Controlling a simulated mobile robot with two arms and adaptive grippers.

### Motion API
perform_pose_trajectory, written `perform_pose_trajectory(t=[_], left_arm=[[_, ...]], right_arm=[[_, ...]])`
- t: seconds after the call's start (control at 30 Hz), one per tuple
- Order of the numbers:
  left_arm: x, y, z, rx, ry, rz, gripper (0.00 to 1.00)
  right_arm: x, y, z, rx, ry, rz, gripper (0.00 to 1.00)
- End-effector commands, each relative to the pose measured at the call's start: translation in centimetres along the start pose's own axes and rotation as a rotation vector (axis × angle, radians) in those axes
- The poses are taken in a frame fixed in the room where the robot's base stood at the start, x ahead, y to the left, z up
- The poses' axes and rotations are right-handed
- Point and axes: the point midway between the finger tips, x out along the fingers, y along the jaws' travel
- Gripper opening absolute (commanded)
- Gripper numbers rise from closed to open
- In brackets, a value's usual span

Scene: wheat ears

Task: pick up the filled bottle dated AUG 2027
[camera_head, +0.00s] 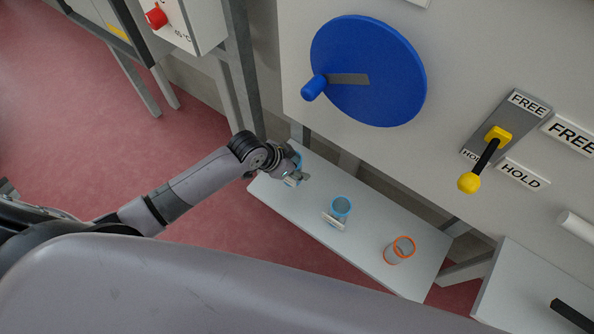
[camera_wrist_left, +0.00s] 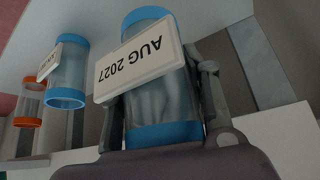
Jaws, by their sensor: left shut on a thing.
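My left gripper (camera_head: 299,176) is at the far left end of the white shelf. In the left wrist view, which looks upside down, its fingers (camera_wrist_left: 160,108) are shut around a clear bottle (camera_wrist_left: 155,105) with blue bands at both ends. A white tag on this bottle (camera_wrist_left: 140,62) reads AUG 2027. In the head view the gripper mostly hides this bottle. I cannot tell whether it touches the shelf or how full it is. A second blue-banded bottle (camera_head: 340,207) with a white tag stands mid-shelf; its text is unreadable here. My right gripper is out of view.
An orange-banded clear container (camera_head: 399,250) stands toward the right of the shelf (camera_head: 368,243). Above are a large blue wheel (camera_head: 368,72) with a handle and a yellow lever (camera_head: 484,165) between FREE and HOLD labels. A box with a red knob (camera_head: 157,17) is at upper left.

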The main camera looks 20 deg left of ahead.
Motion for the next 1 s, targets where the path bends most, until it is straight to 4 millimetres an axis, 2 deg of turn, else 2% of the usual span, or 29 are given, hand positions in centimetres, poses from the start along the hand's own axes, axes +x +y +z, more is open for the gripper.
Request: perform_pose_trajectory(t=[0.5,1.0], left_arm=[[-5.2,0.0,-3.4,0.003,0.003,-0.001,0.08],[-8.8,0.0,-5.7,0.002,0.003,-0.001,0.08]], right_arm=[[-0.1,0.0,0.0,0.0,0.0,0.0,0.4],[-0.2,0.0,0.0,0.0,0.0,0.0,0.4]])
